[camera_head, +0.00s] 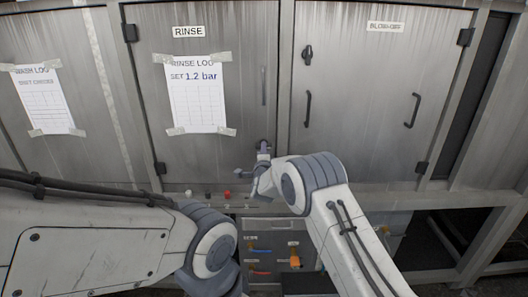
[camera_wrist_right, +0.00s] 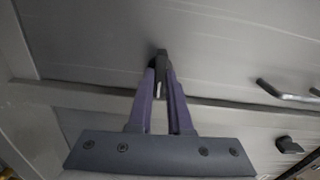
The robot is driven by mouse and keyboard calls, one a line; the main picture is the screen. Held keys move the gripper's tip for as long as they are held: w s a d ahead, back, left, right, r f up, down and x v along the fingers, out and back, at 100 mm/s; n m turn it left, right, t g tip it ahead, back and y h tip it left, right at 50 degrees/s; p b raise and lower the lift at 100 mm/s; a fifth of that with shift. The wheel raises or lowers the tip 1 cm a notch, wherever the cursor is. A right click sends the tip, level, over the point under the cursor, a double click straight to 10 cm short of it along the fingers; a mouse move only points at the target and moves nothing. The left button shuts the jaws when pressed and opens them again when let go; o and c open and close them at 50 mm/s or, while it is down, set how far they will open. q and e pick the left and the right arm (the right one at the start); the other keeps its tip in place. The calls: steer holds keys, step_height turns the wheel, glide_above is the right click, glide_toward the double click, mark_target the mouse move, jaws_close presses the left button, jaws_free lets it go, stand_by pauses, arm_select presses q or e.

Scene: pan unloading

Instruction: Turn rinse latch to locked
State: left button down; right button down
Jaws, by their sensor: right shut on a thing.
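The rinse door (camera_head: 245,40) is a grey metal panel with a RINSE label. The rinse latch (camera_head: 263,144) is a small dark knob low by the door's right edge, partly hidden by my gripper. My right gripper (camera_head: 262,157) reaches up to it from below. In the right wrist view, the fingers of my right gripper (camera_wrist_right: 161,84) are shut on the dark latch (camera_wrist_right: 161,58). Whether the latch stands at locked cannot be told. My left arm comes in at the lower left, and its gripper is out of view.
A taped rinse log (camera_head: 196,100) reads "SET 1.2 bar". A bar handle (camera_head: 264,86) is above the latch. The blow-off door (camera_head: 365,75) to the right has its own dark latch (camera_head: 308,52). A red button (camera_head: 227,194) sits on the ledge below.

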steer(key=shift+f+n+b, duration=0.1)
steer(key=shift+n+b, duration=1.8)
steer(key=shift+n, duration=6.7)
steer(key=c, duration=0.8)
jaws_free()
steer(key=shift+c, duration=0.2)
